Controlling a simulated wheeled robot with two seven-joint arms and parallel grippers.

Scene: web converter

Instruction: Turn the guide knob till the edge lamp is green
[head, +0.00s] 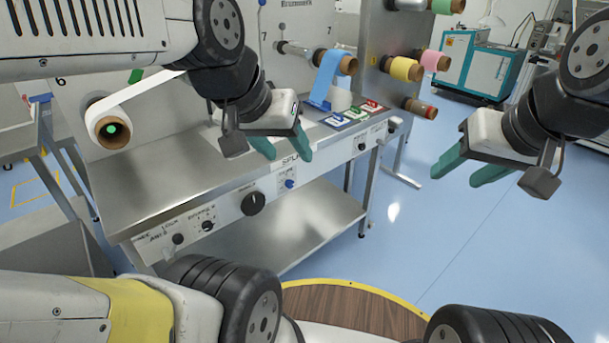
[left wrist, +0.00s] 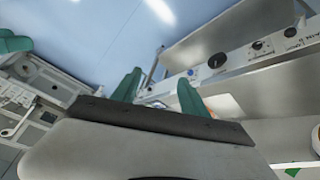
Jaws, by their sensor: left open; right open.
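The machine's front panel (head: 326,163) carries several knobs; their small labels are too blurred to tell surely which is the guide knob. A blue knob (head: 290,184) sits between a large black dial (head: 253,203) and a black knob (head: 362,147). The blue knob (left wrist: 191,72) and large dial (left wrist: 217,61) also show in the left wrist view. I cannot pick out the edge lamp. My left gripper (head: 284,151) is open and empty, above the worktop's front edge and apart from the knobs. My right gripper (head: 461,174) is open and empty over the floor to the right.
A white web roll (head: 133,103), with green in its core, hangs at left. Blue (head: 328,82), yellow (head: 402,69) and pink (head: 432,60) rolls hang behind. Small labelled pads (head: 352,112) lie on the worktop (head: 165,181).

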